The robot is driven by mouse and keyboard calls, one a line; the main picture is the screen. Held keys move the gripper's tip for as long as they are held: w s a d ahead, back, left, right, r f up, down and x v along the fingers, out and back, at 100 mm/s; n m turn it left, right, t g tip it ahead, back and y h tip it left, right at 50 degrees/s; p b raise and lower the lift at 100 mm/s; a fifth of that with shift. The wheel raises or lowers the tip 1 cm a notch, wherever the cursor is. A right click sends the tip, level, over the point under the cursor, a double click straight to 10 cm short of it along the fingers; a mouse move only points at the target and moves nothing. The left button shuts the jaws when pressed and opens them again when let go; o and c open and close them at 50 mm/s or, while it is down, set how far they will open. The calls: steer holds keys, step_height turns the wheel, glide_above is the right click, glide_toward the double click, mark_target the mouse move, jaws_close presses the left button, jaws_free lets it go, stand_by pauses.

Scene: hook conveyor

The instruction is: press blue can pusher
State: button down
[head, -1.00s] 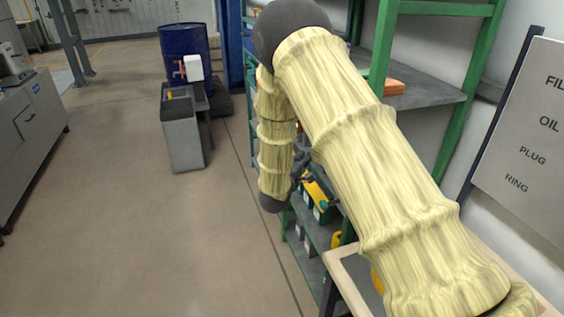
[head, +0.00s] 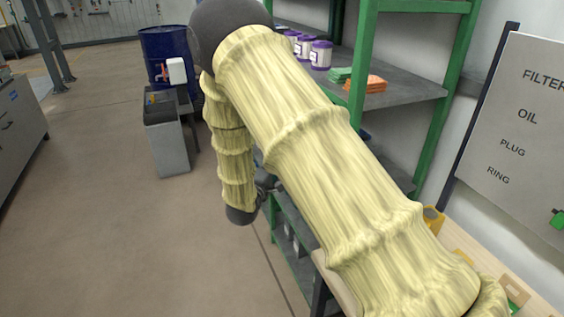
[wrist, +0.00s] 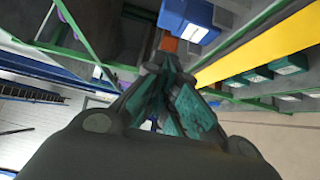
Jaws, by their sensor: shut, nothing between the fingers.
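I cannot make out a blue can pusher for certain in either view. My gripper (wrist: 167,75) is shut and empty in the wrist view, its teal-padded fingers meeting in a point. In the head view only a dark bit of it (head: 265,184) shows beside the green-framed shelf, mostly hidden behind my arm. White cans with purple lids (head: 320,55) stand on the upper shelf (head: 400,97) in the head view.
Green and orange folded cloths (head: 362,84) lie on the upper shelf. The wrist view shows blue bins (wrist: 187,18) and a yellow beam (wrist: 255,50) close by. A blue drum (head: 165,52) and a grey bin (head: 167,140) stand at the back left. Open floor lies left.

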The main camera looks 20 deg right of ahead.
steer(key=b+v, duration=0.1)
steer(key=v, duration=0.5)
steer(key=shift+s+b, duration=0.35)
steer(key=shift+a, duration=0.2)
steer(key=s+f+m+g+y, duration=0.1)
steer(key=s+f+y, duration=0.2)
steer(key=s+f, duration=0.35)
steer(key=s+d+f+m+g+y, duration=0.1)
steer(key=s+f+g+y, duration=0.15)
steer(key=f, duration=0.75)
steer(key=s+f+m+g+y, duration=0.1)
steer(key=s+f+y, duration=0.1)
steer(key=s+f, duration=0.55)
steer(key=s+a+f+m+g+y, duration=0.1)
steer(key=s+f, duration=0.3)
steer(key=s, duration=0.6)
steer(key=s+a+f+m+g+y, duration=0.1)
steer(key=s+f+m+g+y, duration=0.1)
steer(key=s, duration=0.8)
steer(key=s+a+f+m+g+y, duration=0.1)
steer(key=s+f+g, duration=0.4)
steer(key=s, duration=0.5)
step_height(320, 180, down, 2)
steer(key=shift+m+y, duration=0.75)
steer(key=shift+m, duration=0.45)
